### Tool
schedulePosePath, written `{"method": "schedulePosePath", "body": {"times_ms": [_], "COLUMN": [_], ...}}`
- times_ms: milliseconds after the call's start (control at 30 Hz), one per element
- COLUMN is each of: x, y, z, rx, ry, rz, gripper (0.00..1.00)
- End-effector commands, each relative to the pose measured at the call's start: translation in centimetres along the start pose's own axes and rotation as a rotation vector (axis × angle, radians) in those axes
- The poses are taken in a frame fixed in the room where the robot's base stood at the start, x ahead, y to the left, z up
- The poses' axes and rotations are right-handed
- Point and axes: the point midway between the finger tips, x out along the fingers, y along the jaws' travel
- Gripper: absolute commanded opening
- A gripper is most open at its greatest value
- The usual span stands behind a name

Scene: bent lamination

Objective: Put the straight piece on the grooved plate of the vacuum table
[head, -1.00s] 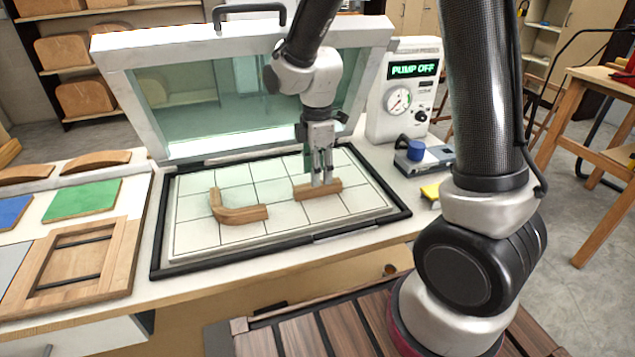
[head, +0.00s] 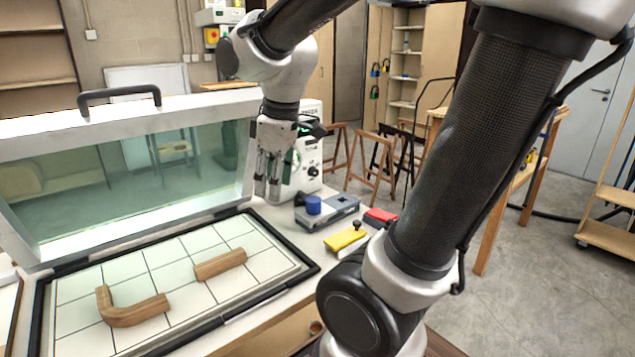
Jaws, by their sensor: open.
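The straight piece (head: 220,264), a short wooden bar, lies flat on the grooved plate (head: 75,286) of the vacuum table. A bent wooden piece (head: 133,308) lies on the same plate to its left, apart from it. My gripper (head: 267,198) is open and empty. It hangs above the table's back right corner, up and to the right of the straight piece, and touches neither piece.
The glass-fronted lid (head: 150,190) stands open behind the plate. A black seal frame (head: 304,262) borders the plate. A control box (head: 311,150), a grey device with a blue knob (head: 314,205), a yellow block (head: 345,239) and a red block (head: 380,215) stand to the right.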

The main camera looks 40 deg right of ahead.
Motion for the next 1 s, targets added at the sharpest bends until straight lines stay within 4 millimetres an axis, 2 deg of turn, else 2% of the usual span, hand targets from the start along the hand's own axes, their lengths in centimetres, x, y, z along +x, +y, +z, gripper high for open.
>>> {"method": "schedulePosePath", "body": {"times_ms": [33,100,200,300,433,1000], "x": [-1.3,-2.5,-3.3,-3.7,-3.8,-3.8], "y": [-0.2,-0.6,-1.3,-1.7,-2.0,-2.0], "z": [2.3,4.8,7.5,9.1,9.8,9.7], "rx": [0.131,0.304,0.493,0.611,0.669,0.667], "ry": [0.033,0.068,0.108,0.135,0.147,0.146], "rz": [0.026,0.049,0.071,0.082,0.086,0.086], "gripper": [0.46,0.46,0.46,0.46,0.46,0.46]}}
